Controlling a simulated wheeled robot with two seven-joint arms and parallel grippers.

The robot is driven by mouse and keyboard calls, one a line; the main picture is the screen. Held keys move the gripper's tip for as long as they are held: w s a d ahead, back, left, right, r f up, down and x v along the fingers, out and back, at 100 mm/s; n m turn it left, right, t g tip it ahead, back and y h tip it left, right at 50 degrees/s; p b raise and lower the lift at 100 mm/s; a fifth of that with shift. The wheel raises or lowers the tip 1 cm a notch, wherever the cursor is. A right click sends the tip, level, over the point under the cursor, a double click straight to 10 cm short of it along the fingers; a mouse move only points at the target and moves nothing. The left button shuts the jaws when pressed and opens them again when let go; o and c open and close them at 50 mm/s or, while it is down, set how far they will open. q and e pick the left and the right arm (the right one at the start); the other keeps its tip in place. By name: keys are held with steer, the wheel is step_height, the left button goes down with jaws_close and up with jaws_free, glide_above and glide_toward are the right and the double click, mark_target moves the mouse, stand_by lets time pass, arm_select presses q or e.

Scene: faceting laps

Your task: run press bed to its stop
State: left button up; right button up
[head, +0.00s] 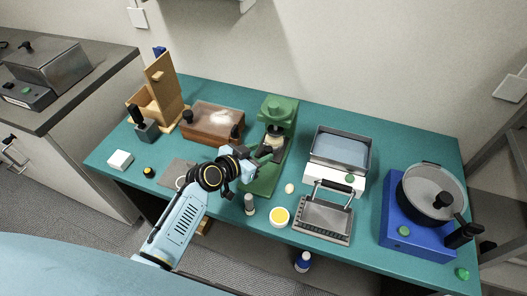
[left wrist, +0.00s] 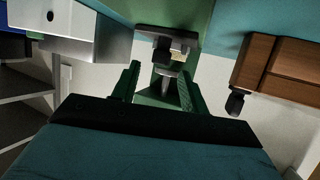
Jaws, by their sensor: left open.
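The green press (head: 280,112) stands upright at the back middle of the teal bench, with its long green base running toward the front. In the left wrist view the press (left wrist: 172,15) is at the top centre, with a dark knob (left wrist: 163,52) and a pale piece beside it. My left gripper (head: 262,155) is open, over the press base and just in front of the column. It hides part of the base and bed. I cannot tell whether it touches the press. My right gripper is not in view.
A wooden box (head: 212,120) stands left of the press. A small bottle (head: 249,204) and a yellow-topped jar (head: 280,217) stand near the front. A blue lap machine (head: 412,236) is far right.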

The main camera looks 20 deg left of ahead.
mark_target(269, 148)
arm_select(q)
steer(key=shift+x, duration=1)
steer(key=shift+w+f, duration=0.1)
steer(key=shift+w, duration=0.15)
steer(key=shift+d, duration=0.1)
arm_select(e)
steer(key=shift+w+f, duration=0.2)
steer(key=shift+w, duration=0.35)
arm_select(q)
steer(key=shift+c, duration=0.2)
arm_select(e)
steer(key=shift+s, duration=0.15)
arm_select(q)
jaws_close()
steer(key=shift+w+b, duration=0.35)
steer(key=shift+b, duration=0.1)
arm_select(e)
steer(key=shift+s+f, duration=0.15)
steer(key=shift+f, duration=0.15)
arm_select(q)
steer(key=shift+o, duration=0.2)
jaws_free()
